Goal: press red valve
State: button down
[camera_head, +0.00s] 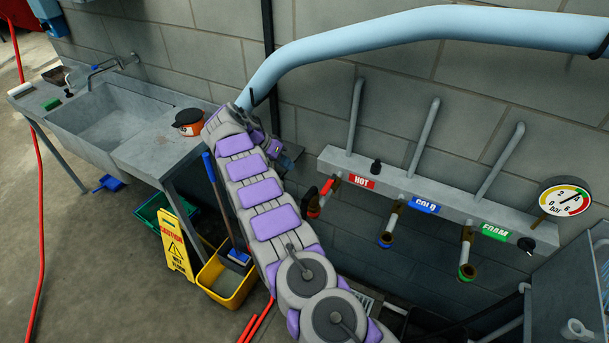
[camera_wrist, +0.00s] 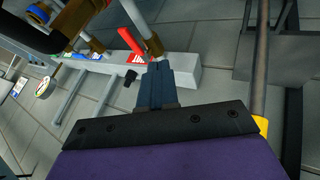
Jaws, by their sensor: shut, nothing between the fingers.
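The red valve (camera_head: 326,189) is a red lever on the pipe below the HOT label (camera_head: 362,182), at the left end of the wall manifold. Its red lever (camera_wrist: 129,38) also shows in the wrist view, just beyond and left of my fingertips. My gripper (camera_head: 291,158) is partly hidden behind my purple and grey arm in the head view, to the left of the valve and near the wall. In the wrist view my gripper (camera_wrist: 157,68) is shut and empty, its fingers pointing at the manifold end. Whether it touches the lever cannot be told.
The manifold (camera_head: 400,187) also carries COLD (camera_head: 426,206) and FOAM (camera_head: 495,232) outlets, with a pressure gauge (camera_head: 565,199) at right. A light blue pipe (camera_head: 430,25) runs above. A sink (camera_head: 115,125), yellow bucket (camera_head: 228,285) and caution sign (camera_head: 175,243) stand at left.

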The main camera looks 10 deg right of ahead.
aim_at(329, 185)
jog(key=s+d+f, duration=0.2)
jog(key=d+f, duration=0.5)
jog(key=d, duration=0.2)
jog(key=shift+s+d+f, duration=0.15)
jog(key=shift+d+f, duration=0.05)
jog(key=shift+f, duration=0.2)
